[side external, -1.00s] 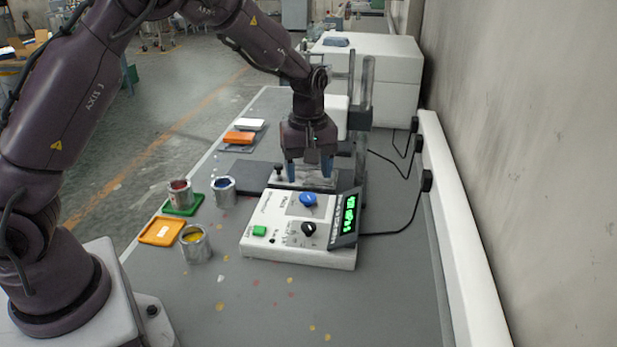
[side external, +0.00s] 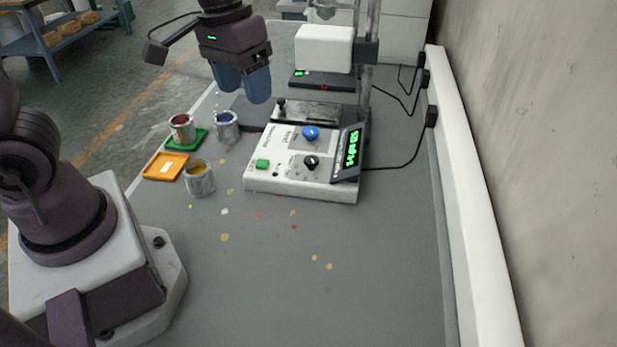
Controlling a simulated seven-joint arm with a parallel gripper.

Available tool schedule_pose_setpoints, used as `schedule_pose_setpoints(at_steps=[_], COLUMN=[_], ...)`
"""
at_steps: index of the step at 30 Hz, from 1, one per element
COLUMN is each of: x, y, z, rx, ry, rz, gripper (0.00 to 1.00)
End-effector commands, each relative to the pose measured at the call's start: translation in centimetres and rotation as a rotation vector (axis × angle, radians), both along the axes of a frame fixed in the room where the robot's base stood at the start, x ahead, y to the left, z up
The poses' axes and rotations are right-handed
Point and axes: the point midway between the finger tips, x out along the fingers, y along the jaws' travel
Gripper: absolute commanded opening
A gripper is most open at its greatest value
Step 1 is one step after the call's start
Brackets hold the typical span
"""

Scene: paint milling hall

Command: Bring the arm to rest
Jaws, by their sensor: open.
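My gripper (side external: 243,88) is raised above the far left part of the bench, with its blue fingers pointing down. It is open, with nothing seen between the fingers. It appears left of and above the white bench machine (side external: 270,180), clear of it. The machine has a blue knob (side external: 310,133), a black knob (side external: 311,162), a green button (side external: 262,165) and a lit green display (side external: 352,148). Part of my arm is out of the picture.
The red can is on a green tray (side external: 201,142); an orange tray (side external: 150,170) lies nearby. A vertical post (side external: 366,70) stands behind the machine. The front bench is clear apart from paint spots.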

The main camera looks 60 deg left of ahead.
Motion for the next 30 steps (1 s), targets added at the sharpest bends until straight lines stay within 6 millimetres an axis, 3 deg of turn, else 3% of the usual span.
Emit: schedule_pose_setpoints(at_steps=[6, 12, 18, 30], x=[-5.7, -8.6, -9.2, -9.2], y=[-0.4, -0.4, -0.2, -0.2], z=[3.6, 5.5, 7.0, 7.0], rx=[0.063, 0.127, 0.144, 0.144], ry=[-0.182, -0.324, -0.401, -0.403], rz=[-0.192, -0.224, -0.207, -0.206], gripper=[0.61, 0.61, 0.61, 0.61])
